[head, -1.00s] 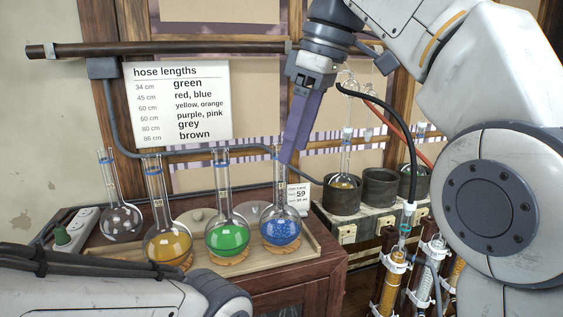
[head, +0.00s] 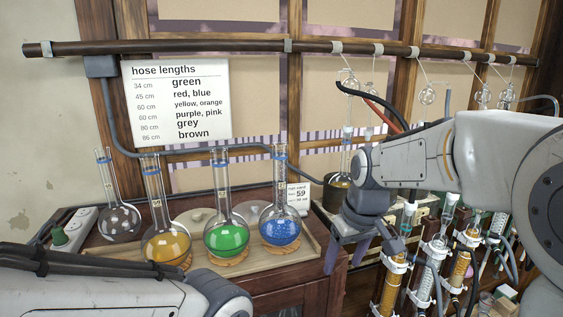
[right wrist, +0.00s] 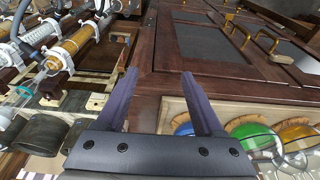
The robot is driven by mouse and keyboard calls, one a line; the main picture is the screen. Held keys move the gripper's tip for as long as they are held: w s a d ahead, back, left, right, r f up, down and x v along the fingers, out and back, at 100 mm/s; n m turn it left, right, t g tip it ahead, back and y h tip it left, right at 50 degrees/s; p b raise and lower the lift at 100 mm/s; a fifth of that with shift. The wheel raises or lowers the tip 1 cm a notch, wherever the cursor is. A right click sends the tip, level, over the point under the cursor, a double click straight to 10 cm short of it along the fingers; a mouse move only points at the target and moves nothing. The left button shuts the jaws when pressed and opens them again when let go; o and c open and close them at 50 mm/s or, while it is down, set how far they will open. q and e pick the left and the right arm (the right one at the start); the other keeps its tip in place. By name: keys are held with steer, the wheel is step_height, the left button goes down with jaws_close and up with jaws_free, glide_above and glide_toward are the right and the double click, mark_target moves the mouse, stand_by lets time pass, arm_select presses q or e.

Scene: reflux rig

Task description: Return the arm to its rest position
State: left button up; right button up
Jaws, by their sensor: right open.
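My right gripper (head: 346,254) is open and empty in the head view, pointing down in front of the cabinet, right of the tray of flasks. In the right wrist view its two purple fingers (right wrist: 160,92) stand apart with nothing between them. My left arm crosses the lower left of the head view, but its gripper is not seen. A blue flask (head: 280,226), a green flask (head: 226,232) and an orange flask (head: 166,238) stand upright on the tray (head: 312,246). The right gripper is apart from the blue flask.
An empty flask (head: 119,218) stands left of the tray near a power strip (head: 77,226). Several clamped condensers (head: 393,282) stand right of the gripper. A hose-length sign (head: 180,100) hangs behind. A dark pipe (head: 220,46) runs across the wall.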

steer(key=s+d+f+m+h, duration=0.1)
steer(key=s+d+f+m, duration=0.4)
steer(key=s+f, duration=0.7)
steer(key=s+a+f+n+g+b, duration=0.1)
steer(key=s+a+f+n+b, duration=0.3)
steer(key=s+a+b, duration=0.2)
steer(key=s+a+f+n+g+y+b, duration=0.1)
steer(key=s+a+f+n+b, duration=0.3)
steer(key=s+a+b, duration=0.2)
steer(key=shift+s+a+f+b, duration=0.2)
steer(key=shift+a+f+b, duration=0.25)
steer(key=shift+b, duration=0.45)
